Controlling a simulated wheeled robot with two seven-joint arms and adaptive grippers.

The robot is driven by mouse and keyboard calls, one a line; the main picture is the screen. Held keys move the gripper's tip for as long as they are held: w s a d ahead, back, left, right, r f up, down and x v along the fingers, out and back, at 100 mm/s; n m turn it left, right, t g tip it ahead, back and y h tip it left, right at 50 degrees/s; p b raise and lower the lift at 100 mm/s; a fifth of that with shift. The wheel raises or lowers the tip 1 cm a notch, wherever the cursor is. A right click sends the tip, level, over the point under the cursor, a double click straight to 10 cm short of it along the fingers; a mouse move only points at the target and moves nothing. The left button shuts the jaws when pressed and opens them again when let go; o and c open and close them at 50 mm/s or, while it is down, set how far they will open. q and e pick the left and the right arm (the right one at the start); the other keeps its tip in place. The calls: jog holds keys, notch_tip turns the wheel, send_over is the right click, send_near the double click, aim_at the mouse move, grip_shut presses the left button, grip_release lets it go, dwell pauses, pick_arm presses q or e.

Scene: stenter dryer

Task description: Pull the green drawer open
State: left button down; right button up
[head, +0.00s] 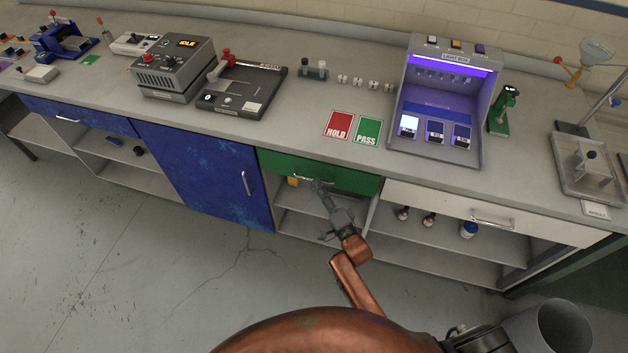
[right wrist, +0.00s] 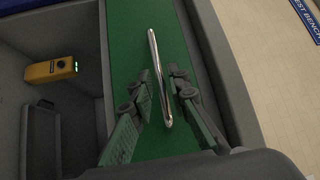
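The green drawer (head: 350,174) sits under the worktop in the middle of the head view, its front looking flush with the bench. A silver bar handle (head: 301,178) runs along its front. In the right wrist view the handle (right wrist: 155,70) lies between the two fingers of my right gripper (right wrist: 163,92), with a visible gap on each side. The gripper is open around the handle, and the green drawer front (right wrist: 126,45) is behind it. In the head view my right gripper (head: 322,190) partly covers the handle. My left gripper is not in view.
A blue cabinet door (head: 200,170) is left of the drawer and a white drawer (head: 440,205) is right of it. Open shelves lie below, with a yellow device (right wrist: 50,69) near the drawer. HOLD and PASS cards (head: 367,131) lie on the worktop above.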

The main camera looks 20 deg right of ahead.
jog(key=shift+x, duration=1.75)
jog(key=shift+f, duration=0.1)
jog(key=shift+c, duration=0.7)
grip_shut()
